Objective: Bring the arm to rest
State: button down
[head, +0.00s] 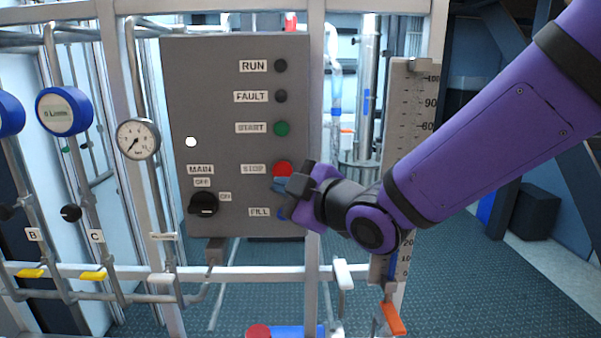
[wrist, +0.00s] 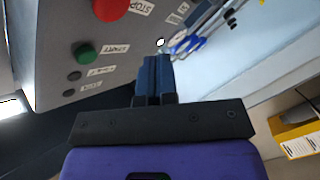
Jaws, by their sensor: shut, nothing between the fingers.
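My gripper (head: 281,186) is at the end of my purple arm, in front of the lower right of the grey control panel (head: 230,80). It lies between the red STOP button (head: 283,168) and the blue FILL button (head: 283,213), which it partly covers. In the wrist view the two dark blue fingers (wrist: 154,78) are together with nothing between them. The panel tilts across the upper left there, with the red button (wrist: 110,8) and the green START button (wrist: 84,50). I cannot tell whether the fingers touch the panel.
A pressure gauge (head: 138,139), blue round dials (head: 63,111) and pipes stand left of the panel. A graduated level scale (head: 409,110) stands right of it, close to my arm. A metal rail (head: 120,272) runs below. Open floor (head: 470,280) shows at the lower right.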

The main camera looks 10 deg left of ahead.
jog(key=w+d+r+m+t+h, duration=0.2)
jog(key=d+m+h, duration=0.9)
jog(key=d, duration=1.7)
jog(key=s+d+m+g+h, duration=0.1)
jog(key=s+d+m+g, duration=0.2)
jog(key=s+d+m, duration=0.2)
jog(key=s+d+f+m+g+h, duration=0.1)
jog(key=s+d+m, duration=0.4)
jog(key=s+d, duration=0.5)
jog(key=s+g+h, duration=0.1)
jog(key=s, duration=0.3)
jog(key=shift+d+g, duration=0.25)
jog(key=shift+g, duration=0.15)
jog(key=shift+w+a, duration=0.1)
jog(key=shift+a, duration=0.05)
